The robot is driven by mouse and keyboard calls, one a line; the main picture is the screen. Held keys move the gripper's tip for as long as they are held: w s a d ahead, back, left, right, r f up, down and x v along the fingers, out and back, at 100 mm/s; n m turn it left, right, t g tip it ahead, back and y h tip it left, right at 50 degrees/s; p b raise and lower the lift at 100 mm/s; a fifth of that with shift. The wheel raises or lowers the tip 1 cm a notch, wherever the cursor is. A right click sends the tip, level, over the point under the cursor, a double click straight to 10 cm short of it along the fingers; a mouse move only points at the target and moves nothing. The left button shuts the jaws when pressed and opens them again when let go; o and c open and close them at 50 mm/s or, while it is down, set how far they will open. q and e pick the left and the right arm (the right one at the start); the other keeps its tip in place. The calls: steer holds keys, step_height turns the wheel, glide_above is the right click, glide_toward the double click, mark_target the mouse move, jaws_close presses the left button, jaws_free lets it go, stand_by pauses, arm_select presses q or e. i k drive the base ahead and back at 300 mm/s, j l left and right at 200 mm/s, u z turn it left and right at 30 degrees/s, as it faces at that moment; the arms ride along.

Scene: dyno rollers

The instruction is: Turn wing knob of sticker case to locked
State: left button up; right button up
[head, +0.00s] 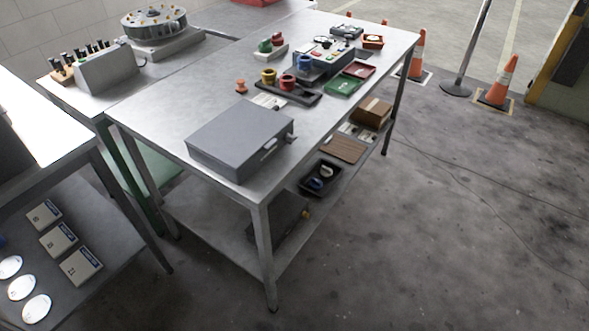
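A flat grey case (232,138), which I take to be the sticker case, lies closed on the near end of the metal table (163,101). A light handle or latch (268,145) shows on its right-hand side face. A small dark knob-like part (291,137) sticks out near the far end of that face. It is too small to tell how it is turned. Neither of my grippers is in view, and nothing touches the case.
A green tray (344,84) lies farther right. The lower shelf holds a brown box (373,111) and a black bin (321,179).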

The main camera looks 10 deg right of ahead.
mark_target(288, 139)
steer(key=i+l+u, duration=0.2)
steer(key=l, duration=0.6)
steer(key=l+u, duration=0.15)
steer(key=l, duration=0.65)
steer(key=l+u, duration=0.2)
steer(key=l, duration=0.6)
steer(key=l+u, duration=0.2)
steer(key=l, duration=0.65)
steer(key=l+u, duration=0.15)
steer(key=l, duration=0.7)
steer(key=k+l+u, duration=0.2)
steer(key=l, duration=0.6)
steer(key=i, duration=0.05)
